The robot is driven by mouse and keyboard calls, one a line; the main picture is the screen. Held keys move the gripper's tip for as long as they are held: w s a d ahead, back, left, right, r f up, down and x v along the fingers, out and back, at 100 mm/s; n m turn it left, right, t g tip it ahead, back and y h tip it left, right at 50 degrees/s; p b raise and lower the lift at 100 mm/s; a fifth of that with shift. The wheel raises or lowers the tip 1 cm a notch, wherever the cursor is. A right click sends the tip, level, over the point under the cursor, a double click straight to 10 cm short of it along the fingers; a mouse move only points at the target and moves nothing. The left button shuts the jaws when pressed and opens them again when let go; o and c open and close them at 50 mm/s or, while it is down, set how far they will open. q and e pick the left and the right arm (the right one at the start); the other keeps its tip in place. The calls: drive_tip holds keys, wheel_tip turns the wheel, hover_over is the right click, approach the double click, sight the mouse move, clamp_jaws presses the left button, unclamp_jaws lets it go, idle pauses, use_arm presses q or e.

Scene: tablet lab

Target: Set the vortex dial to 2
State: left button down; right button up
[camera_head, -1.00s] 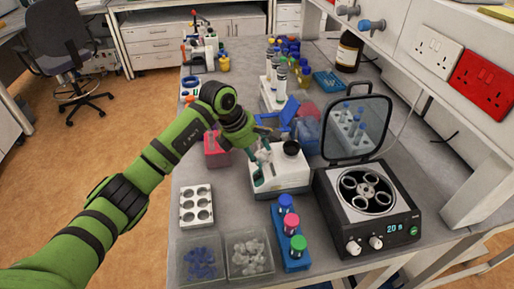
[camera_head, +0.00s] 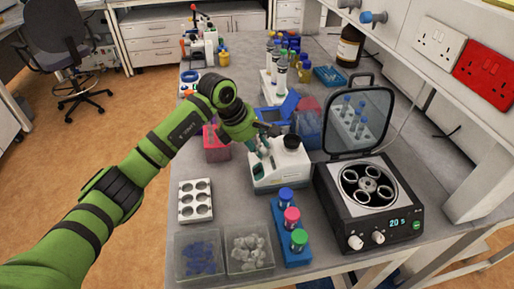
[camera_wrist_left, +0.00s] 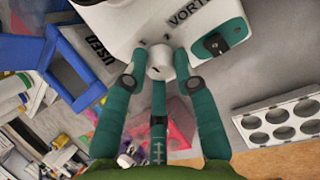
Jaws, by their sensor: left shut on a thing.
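The vortex mixer (camera_head: 281,178) is a white box with a teal base and a black cup (camera_head: 291,142) on top, on the grey bench. In the left wrist view its white dial (camera_wrist_left: 160,62) sits between my left fingertips, with a small dark mark on it. My left gripper (camera_head: 263,152) is at the mixer's front left, its teal fingers shut on the dial. The wrist view shows the fingers (camera_wrist_left: 160,70) around it. A teal switch plate (camera_wrist_left: 221,38) is beside the dial. My right gripper is out of view.
A centrifuge (camera_head: 343,211) with its lid raised stands right of the mixer. In front are a blue tube rack (camera_head: 291,254) and two clear boxes (camera_head: 250,270). A white six-hole block (camera_head: 195,216) is left.

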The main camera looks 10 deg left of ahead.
use_arm(q)
drive_tip(key=m+b, duration=0.2)
drive_tip(key=b, duration=0.2)
drive_tip(key=f+m+t+b, duration=0.1)
drive_tip(key=m+b, duration=0.2)
drive_tip(key=b, duration=0.2)
drive_tip(key=m+b, duration=0.3)
drive_tip(key=b, duration=0.1)
drive_tip(key=shift+s+a+f+t+h, duration=0.2)
drive_tip(key=shift+s+a+t+h, duration=0.1)
drive_tip(key=shift+t, duration=0.1)
drive_tip(key=shift+r+m+h+b, duration=0.15)
drive_tip(key=shift+m+b, duration=0.45)
drive_tip(key=shift+b, duration=0.15)
drive_tip(key=shift+r+m+h+b, duration=0.1)
drive_tip(key=shift+m+h+b, duration=0.05)
drive_tip(key=shift+m+b, duration=0.5)
drive_tip(key=c, duration=1)
unclamp_jaws()
drive_tip(key=shift+w+r, duration=0.1)
drive_tip(key=shift+w, duration=0.05)
drive_tip(key=shift+a+r, duration=0.1)
drive_tip(key=shift+r, duration=0.35)
drive_tip(key=v, duration=1.1)
drive_tip(key=shift+s, duration=0.4)
drive_tip(key=shift+a+f, duration=0.15)
